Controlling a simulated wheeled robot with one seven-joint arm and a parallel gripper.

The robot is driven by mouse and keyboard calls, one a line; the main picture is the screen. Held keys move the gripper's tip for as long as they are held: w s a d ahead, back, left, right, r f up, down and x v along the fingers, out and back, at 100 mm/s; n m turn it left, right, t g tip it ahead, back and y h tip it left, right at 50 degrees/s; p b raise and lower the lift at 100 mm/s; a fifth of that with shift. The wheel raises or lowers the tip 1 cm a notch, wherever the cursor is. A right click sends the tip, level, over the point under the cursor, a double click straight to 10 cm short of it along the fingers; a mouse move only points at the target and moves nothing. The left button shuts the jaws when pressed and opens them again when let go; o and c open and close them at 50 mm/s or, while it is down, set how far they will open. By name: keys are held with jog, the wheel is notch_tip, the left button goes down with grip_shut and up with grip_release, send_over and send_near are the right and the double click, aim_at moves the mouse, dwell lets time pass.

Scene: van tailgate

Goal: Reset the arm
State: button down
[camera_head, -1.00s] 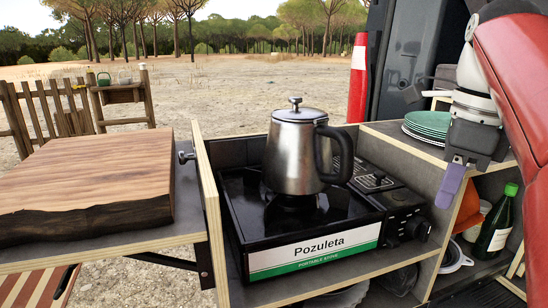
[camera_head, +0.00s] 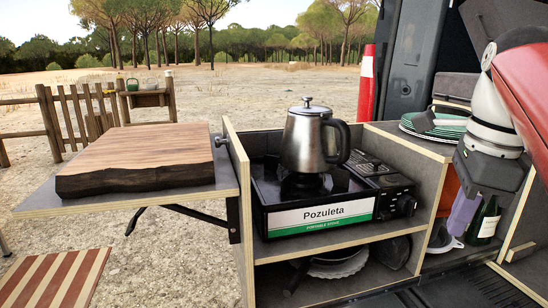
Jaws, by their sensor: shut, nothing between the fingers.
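My gripper (camera_head: 456,222) is at the right side of the view, pointing down in front of the open shelf right of the stove unit. Its purple fingers are shut and hold nothing. The arm above it, with a grey wrist and red link, comes in from the right edge. A steel kettle (camera_head: 303,142) with a black handle stands upright on the black portable stove (camera_head: 320,218), well left of my gripper and apart from it.
A thick wooden board (camera_head: 140,158) lies on the fold-out side table (camera_head: 50,203) at left. Green plates (camera_head: 436,131) are stacked on the right counter. A dark green bottle (camera_head: 487,222) stands partly hidden behind my gripper. Bowls (camera_head: 342,266) sit under the stove.

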jog(key=s+a+f+n+t, duration=0.2)
jog(key=a+f+n, duration=0.3)
jog(key=f+n, duration=0.6)
jog(key=s+a+f+n+t, duration=0.2)
jog(key=a+f+n, duration=0.3)
jog(key=f+n, duration=0.6)
jog(key=shift+s+a+n+h, duration=0.2)
jog(key=shift+s+n+h, duration=0.2)
jog(key=shift+s, duration=0.4)
jog(key=c, duration=2.1)
grip_release()
